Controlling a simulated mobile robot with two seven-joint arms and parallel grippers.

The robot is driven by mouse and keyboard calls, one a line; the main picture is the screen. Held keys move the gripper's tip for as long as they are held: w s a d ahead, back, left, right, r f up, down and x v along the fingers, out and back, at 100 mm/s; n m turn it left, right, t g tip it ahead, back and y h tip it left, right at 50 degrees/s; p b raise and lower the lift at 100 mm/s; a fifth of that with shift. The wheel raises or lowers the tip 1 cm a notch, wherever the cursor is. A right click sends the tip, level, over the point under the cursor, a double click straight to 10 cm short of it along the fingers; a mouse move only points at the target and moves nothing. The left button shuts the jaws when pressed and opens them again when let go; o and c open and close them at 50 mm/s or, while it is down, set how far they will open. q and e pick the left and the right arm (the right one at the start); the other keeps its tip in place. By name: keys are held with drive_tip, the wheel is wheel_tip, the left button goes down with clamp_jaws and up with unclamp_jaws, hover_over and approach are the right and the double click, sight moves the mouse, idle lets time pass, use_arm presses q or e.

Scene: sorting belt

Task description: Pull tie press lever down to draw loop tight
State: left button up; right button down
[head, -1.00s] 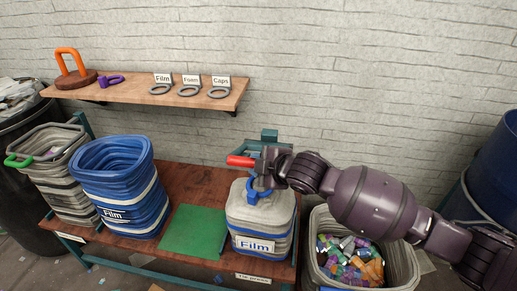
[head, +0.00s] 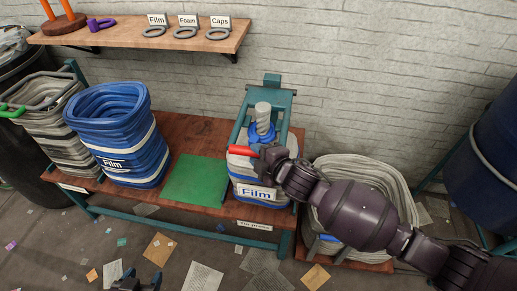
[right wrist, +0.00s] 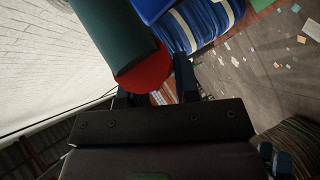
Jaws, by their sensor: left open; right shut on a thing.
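The tie press (head: 272,80) is a teal frame on the bench, standing over a grey sack (head: 238,170) labelled "Film". A blue loop (head: 262,134) sits around the base of the sack's twisted grey neck (head: 263,112); I cannot tell how tight it is. The press lever's red handle (head: 242,150) points left, low in front of the loop. My right gripper (head: 268,156) is shut on the lever; its red end (right wrist: 148,72) shows between the fingers in the right wrist view. My left gripper (head: 137,285) is open and empty at the bottom edge, over the floor.
A blue "Film" sack (head: 130,145) and a green mat (head: 197,178) are left of the press. A grey bin (head: 335,170) stands to the right, partly behind my arm. A shelf (head: 200,42) above holds labelled rings. Scraps litter the floor.

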drive_tip(key=shift+s+f, duration=0.15)
drive_tip(key=shift+f, duration=0.45)
use_arm(q)
drive_tip(key=shift+s+f, duration=0.1)
drive_tip(key=shift+f, duration=0.15)
use_arm(e)
drive_tip(key=shift+d+f, duration=0.1)
drive_tip(key=shift+f, duration=0.1)
drive_tip(key=c, duration=1.1)
unclamp_jaws()
drive_tip(key=shift+o, duration=1.3)
use_arm(q)
drive_tip(key=shift+s+a+f, duration=0.1)
drive_tip(key=shift+s+f, duration=0.1)
drive_tip(key=shift+s, duration=0.05)
use_arm(e)
drive_tip(key=shift+r, duration=0.1)
drive_tip(key=shift+r, duration=0.15)
